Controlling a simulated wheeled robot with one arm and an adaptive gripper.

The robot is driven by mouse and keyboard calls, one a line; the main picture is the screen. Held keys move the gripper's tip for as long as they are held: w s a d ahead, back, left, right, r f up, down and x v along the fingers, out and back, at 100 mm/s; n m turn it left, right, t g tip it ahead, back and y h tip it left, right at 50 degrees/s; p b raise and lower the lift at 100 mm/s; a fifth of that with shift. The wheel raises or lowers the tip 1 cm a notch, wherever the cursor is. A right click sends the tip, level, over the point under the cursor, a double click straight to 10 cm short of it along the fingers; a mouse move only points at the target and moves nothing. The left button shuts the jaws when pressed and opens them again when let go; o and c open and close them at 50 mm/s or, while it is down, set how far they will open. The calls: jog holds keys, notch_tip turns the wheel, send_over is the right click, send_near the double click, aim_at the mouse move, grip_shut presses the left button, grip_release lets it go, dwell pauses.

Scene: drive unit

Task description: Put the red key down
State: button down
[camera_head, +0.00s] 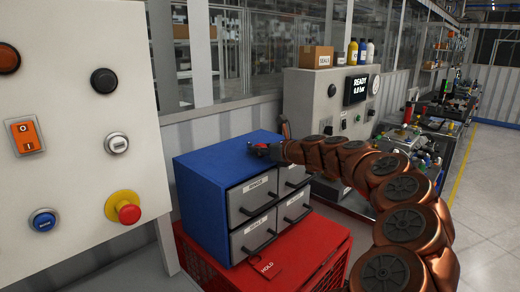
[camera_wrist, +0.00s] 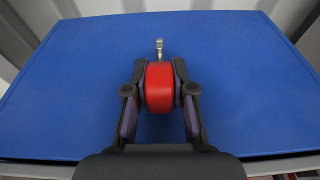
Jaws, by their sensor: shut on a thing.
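The red key (camera_wrist: 159,88) is between my two fingers in the wrist view, with its metal shaft (camera_wrist: 159,48) pointing away from my gripper. My gripper (camera_wrist: 159,92) is shut on the key's red head. The key is over the blue top (camera_wrist: 60,90) of the drawer cabinet; I cannot tell whether it touches the surface. In the head view my gripper (camera_head: 262,150) is low over the cabinet's blue top (camera_head: 215,155), near its back right. The key cannot be made out there.
A panel with buttons (camera_head: 80,120) stands at left. Most of the blue top is bare.

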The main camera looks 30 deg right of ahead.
jog(key=c, duration=1)
grip_release()
jog(key=shift+f, duration=0.1)
jog(key=shift+s, duration=0.1)
jog(key=b+v, duration=0.3)
jog(key=v, duration=0.9)
